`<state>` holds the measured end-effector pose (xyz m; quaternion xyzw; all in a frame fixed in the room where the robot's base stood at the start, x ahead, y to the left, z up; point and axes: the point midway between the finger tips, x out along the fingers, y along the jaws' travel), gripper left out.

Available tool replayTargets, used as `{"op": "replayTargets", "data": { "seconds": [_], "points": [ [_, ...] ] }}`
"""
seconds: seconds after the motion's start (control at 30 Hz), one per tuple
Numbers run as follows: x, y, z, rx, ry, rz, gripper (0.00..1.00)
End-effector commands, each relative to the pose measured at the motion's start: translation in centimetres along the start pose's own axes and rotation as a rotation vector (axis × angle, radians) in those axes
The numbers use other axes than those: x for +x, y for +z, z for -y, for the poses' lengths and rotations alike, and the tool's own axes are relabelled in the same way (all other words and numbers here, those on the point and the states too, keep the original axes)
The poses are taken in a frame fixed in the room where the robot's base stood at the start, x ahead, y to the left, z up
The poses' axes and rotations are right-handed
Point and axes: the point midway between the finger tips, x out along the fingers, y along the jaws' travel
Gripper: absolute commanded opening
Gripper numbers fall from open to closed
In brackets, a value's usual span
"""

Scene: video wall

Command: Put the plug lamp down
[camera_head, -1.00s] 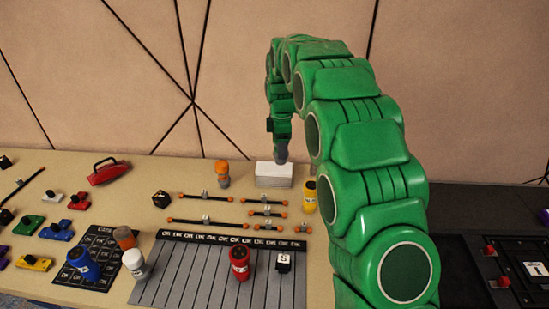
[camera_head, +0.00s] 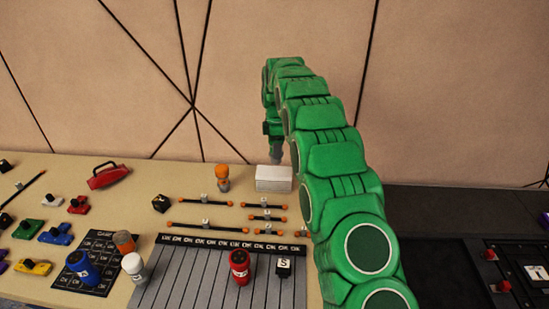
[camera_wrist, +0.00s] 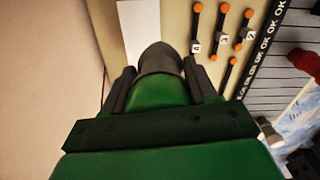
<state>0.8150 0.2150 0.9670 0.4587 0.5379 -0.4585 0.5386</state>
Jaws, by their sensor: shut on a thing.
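My gripper (camera_head: 274,138) hangs near the back wall, over the far edge of the table. It is shut on the plug lamp (camera_wrist: 160,60), a rounded thing with a grey end and what looks like a green body, between the two dark fingers in the wrist view. In the head view the lamp's grey end (camera_head: 277,156) points down, close behind or above a white box (camera_head: 273,180). I cannot tell whether it touches the box. The box also shows in the wrist view (camera_wrist: 139,28), just beyond the lamp's grey end.
An orange-topped cylinder (camera_head: 222,178) stands left of the box. Several rods with orange ends (camera_head: 205,202) lie in front. Red (camera_head: 239,267), white (camera_head: 133,266) and blue (camera_head: 84,267) cylinders stand nearer. A red handled block (camera_head: 108,175) is at the back left.

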Motion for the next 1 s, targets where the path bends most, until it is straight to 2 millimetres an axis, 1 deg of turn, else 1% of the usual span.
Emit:
{"op": "replayTargets", "data": {
  "seconds": [0.2, 0.33, 0.5, 1.0],
  "points": [
    [2.0, -0.2, -1.4, -0.001, -0.001, 0.0, 0.24],
    [2.7, -0.3, -2.3, 0.0, 0.003, -0.001, 0.24],
    [3.6, -0.3, -2.9, 0.001, -0.001, -0.001, 0.24],
    [4.5, -0.4, -3.7, 0.0, 0.0, 0.0, 0.24]
  ]
}}
